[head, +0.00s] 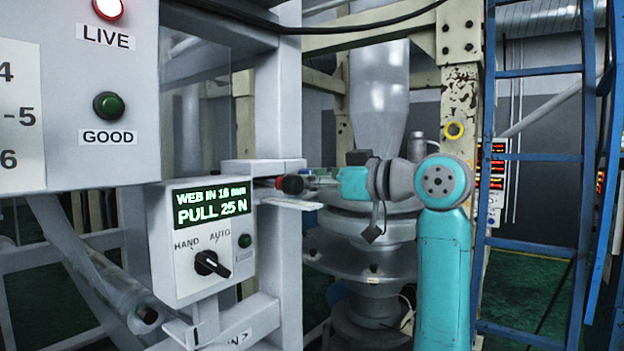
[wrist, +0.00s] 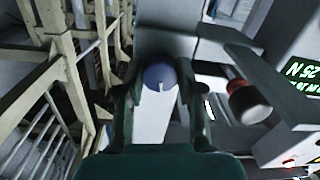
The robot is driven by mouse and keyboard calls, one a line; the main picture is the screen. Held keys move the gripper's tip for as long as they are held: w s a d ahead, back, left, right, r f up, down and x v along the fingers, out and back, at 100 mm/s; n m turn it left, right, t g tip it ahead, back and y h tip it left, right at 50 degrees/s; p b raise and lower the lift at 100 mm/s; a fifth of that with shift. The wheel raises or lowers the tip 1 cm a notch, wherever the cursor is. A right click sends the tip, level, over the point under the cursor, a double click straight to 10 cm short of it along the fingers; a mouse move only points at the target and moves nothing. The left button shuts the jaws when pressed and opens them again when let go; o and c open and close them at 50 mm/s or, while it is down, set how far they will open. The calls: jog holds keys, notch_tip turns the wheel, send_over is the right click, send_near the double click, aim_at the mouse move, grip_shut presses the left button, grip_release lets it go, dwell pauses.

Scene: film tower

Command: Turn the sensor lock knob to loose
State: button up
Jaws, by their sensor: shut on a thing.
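A round dark blue knob with a short white line (wrist: 158,76) sits between the two fingers of my gripper (wrist: 160,98) in the wrist view. The fingers are closed on its sides. The white line points toward the bottom of the wrist picture. No loose or lock marking can be read. In the head view my gripper (head: 312,179) reaches left to the grey frame, beside a black and red round part (head: 292,184). The blue knob cannot be made out there. The black and red part also shows right of my gripper in the wrist view (wrist: 248,102).
A panel at upper left has a lit red LIVE lamp (head: 108,8) and a green GOOD lamp (head: 108,105). A blue ladder (head: 532,200) stands at right.

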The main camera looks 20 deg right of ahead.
jog(key=n, duration=0.6)
jog(key=shift+n+h, duration=0.3)
dwell(0.4)
jog(key=o, duration=1.2)
jog(key=shift+c, duration=0.2)
jog(key=shift+s, duration=0.1)
jog(key=f+v, duration=0.1)
jog(key=v, duration=1)
jog(key=shift+s+d+r, duration=0.25)
jog(key=shift+s+r, duration=0.1)
jog(key=shift+s, duration=0.05)
